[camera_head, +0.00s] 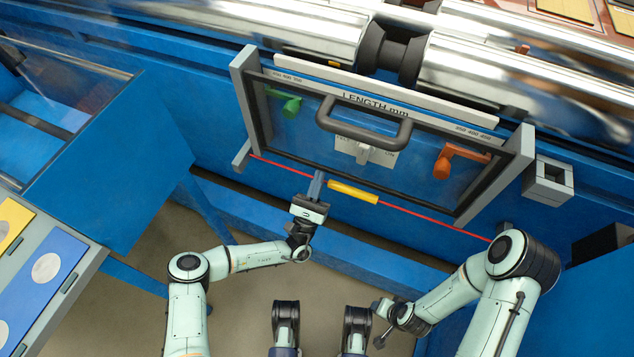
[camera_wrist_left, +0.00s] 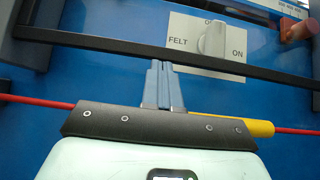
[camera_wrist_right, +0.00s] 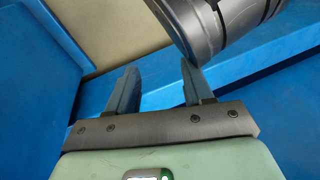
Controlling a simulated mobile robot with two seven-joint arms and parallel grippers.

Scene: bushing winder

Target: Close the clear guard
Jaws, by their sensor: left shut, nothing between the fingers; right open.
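The clear guard (camera_head: 410,168) is a see-through panel in a dark frame, hanging between two grey posts on the blue machine. Its dark bar handle (camera_head: 365,138) stands out near the upper middle. The lower frame bar (camera_wrist_left: 115,47) crosses the left wrist view. My left gripper (camera_head: 317,180) is shut and empty, just below that lower bar; its fingertips (camera_wrist_left: 159,64) point up at it, and I cannot tell whether they touch. My right gripper (camera_wrist_right: 157,75) is open and empty, low over the floor side in its wrist view, away from the guard.
A red cord (camera_head: 425,217) with a yellow sleeve (camera_head: 353,192) runs below the guard. Behind the panel are a green lever (camera_head: 290,106), an orange lever (camera_head: 443,165) and a FELT/ON switch (camera_wrist_left: 214,40). Metal rollers (camera_head: 520,70) lie above. A grey bracket (camera_head: 548,182) stands right.

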